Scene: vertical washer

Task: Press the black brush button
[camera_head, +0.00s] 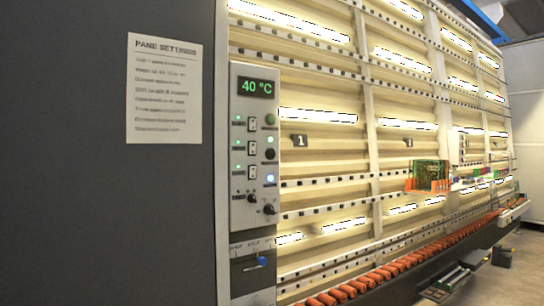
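The control panel (243,215) is a tall light-grey strip on the left end of the washer. A round black button (270,154) sits on its right side, below a green button (270,119). Labels beside the buttons are too small to read, so I cannot confirm which word marks the black one. Neither of my grippers shows in the head view, and nothing covers the black button.
A display (257,87) reads 40 °C. Black knobs (252,198) and a blue-tipped lever (262,261) sit lower on the panel. A "PANE SETTINGS" sheet (164,90) hangs on the dark side wall. Orange rollers (385,273) run along the washer's bottom.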

